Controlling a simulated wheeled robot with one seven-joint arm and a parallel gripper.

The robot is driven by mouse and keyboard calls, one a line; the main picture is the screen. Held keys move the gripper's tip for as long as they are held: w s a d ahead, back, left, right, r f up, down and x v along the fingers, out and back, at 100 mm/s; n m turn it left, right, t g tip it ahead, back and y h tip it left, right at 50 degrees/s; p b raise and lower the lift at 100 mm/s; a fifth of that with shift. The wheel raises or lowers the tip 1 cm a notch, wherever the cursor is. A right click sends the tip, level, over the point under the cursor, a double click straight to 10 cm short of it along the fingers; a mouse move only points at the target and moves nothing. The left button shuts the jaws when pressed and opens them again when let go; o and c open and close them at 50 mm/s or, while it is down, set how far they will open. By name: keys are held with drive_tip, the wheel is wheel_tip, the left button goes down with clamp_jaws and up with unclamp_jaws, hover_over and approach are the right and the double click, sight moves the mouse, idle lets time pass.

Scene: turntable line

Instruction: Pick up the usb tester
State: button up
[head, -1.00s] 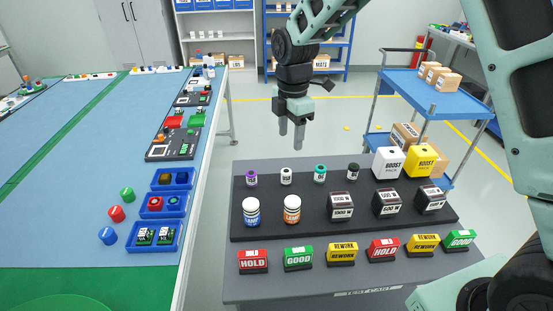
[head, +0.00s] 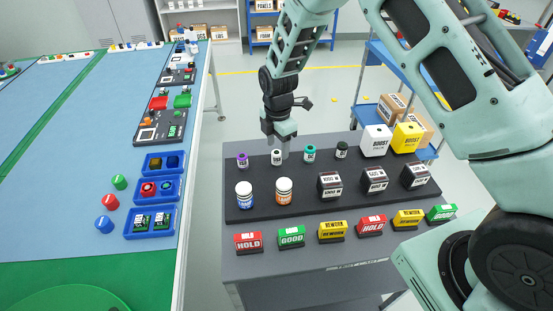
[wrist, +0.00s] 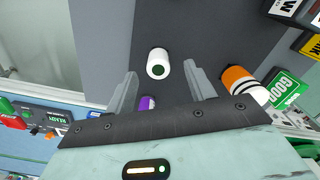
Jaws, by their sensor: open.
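I cannot tell which thing is the usb tester; no label that I can read says so. My gripper (head: 278,147) is open and empty over the back row of small capped cylinders on the dark cart. A small white cylinder (head: 276,158) stands upright just below it. In the wrist view this white cylinder (wrist: 158,64) with a dark green centre on top shows between and just beyond the two fingertips (wrist: 160,75). A purple-capped cylinder (head: 242,161) stands to its left; in the wrist view it is partly hidden by my gripper. Teal-topped (head: 310,154) and black-topped (head: 342,150) cylinders stand to the right.
HOLD, GOOD and REWORK blocks line the cart's front edge (head: 350,268). BOOST boxes (head: 376,141) stand at back right. A blue table (head: 70,150) with trays is left.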

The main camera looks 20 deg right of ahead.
sight(277, 152)
drive_tip(key=shift+w+a+f+p, duration=0.1)
drive_tip(key=shift+f+p, duration=0.6)
drive_tip(key=shift+f, duration=0.6)
drive_tip(key=shift+a+f+p, duration=0.1)
drive_tip(key=shift+f+p, duration=0.55)
drive_tip(key=shift+f, duration=0.65)
drive_tip(key=c, duration=1.1)
